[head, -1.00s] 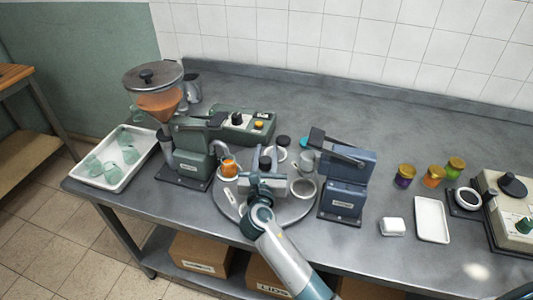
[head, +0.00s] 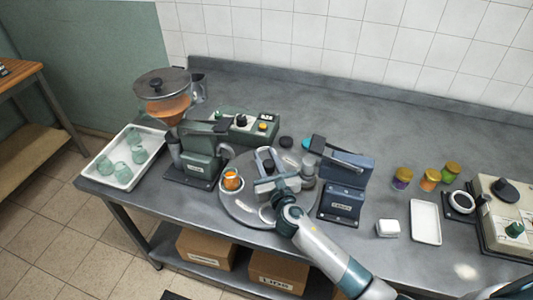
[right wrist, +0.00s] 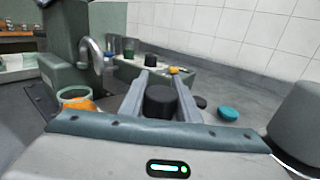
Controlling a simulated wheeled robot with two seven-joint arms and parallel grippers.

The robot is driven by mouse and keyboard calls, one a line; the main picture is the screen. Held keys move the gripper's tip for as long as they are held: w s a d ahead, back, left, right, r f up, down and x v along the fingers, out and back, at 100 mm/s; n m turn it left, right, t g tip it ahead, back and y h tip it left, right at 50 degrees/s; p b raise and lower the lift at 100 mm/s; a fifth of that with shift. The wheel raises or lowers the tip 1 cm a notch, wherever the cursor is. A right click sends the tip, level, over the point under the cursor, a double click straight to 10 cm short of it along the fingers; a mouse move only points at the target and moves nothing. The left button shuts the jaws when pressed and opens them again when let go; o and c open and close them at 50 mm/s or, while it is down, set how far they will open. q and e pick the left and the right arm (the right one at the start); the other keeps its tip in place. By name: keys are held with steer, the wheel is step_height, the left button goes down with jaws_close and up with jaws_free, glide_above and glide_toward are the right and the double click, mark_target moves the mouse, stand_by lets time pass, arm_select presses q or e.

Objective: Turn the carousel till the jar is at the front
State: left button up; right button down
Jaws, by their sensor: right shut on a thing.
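The carousel (head: 240,207) is a round grey turntable in the middle of the bench, with round seats around its rim. A jar with orange contents (head: 232,181) stands upright on its left side, beside the green hopper machine. The jar also shows at the left of the right wrist view (right wrist: 75,99), partly hidden. My right gripper (head: 267,166) is over the carousel's middle, shut on its black knob (right wrist: 160,103), which sits between the two fingers. The gripper and arm hide part of the disc. My left gripper is not in view.
The green hopper machine (head: 200,160) stands left of the carousel, and a blue machine (head: 343,190) close on its right. A white tray (head: 124,175) holds green pieces at far left. Lidded jars (head: 428,179), a small white tray (head: 425,222) and a beige machine (head: 505,215) stand at right.

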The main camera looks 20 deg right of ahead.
steer(key=c, duration=1.3)
jaws_free()
steer(key=shift+c, duration=0.2)
steer(key=shift+s, duration=0.9)
steer(key=s+b, duration=0.4)
steer(key=s, duration=1.1)
steer(key=shift+s, duration=0.3)
